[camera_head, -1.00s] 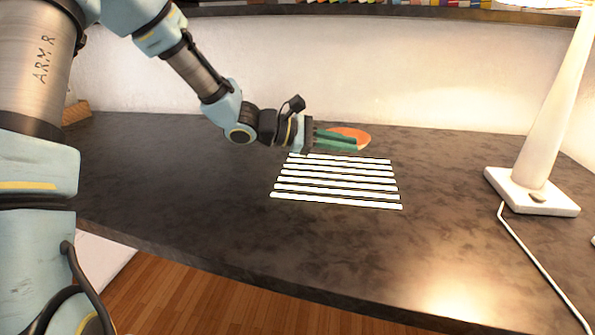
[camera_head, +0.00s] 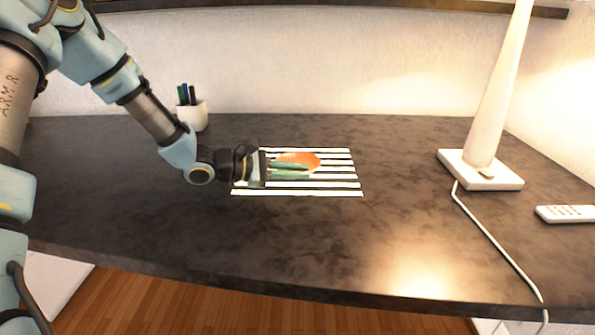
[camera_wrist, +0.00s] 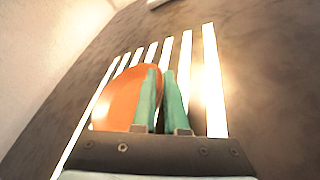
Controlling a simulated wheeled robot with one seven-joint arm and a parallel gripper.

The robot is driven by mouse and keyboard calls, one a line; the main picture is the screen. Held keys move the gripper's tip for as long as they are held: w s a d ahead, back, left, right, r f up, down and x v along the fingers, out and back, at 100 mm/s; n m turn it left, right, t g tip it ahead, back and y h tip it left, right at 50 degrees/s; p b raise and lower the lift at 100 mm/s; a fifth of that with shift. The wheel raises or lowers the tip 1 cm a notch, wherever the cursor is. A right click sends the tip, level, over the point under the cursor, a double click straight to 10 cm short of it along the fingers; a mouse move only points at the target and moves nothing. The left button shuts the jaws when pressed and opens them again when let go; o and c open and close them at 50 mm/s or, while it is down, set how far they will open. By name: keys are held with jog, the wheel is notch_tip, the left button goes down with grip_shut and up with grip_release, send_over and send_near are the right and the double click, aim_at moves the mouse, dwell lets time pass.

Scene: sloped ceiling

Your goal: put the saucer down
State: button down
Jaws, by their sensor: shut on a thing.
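The orange saucer (camera_head: 304,159) is at the tips of my gripper (camera_head: 289,170), over the striped mat. My gripper's green fingers are closed on the saucer's edge, and the saucer looks roughly level. In the wrist view the saucer (camera_wrist: 122,98) shows to the left of and behind the green fingers (camera_wrist: 161,98). The white-striped mat (camera_head: 335,185) lies on the dark desk under the gripper. I cannot tell whether the saucer touches the mat or hangs slightly above it.
A white cup with pens (camera_head: 193,115) stands at the back left. A white lamp (camera_head: 480,168) with its cable stands at the right, and a white remote (camera_head: 565,214) lies near the right edge. The desk (camera_head: 400,230) is clear in front of the mat.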

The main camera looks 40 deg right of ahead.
jog(key=shift+f, duration=0.15)
jog(key=c, duration=1.2)
grip_release()
jog(key=shift+c, duration=0.2)
jog(key=shift+r, duration=0.2)
jog(key=b+v, duration=0.1)
jog(key=v, duration=1.1)
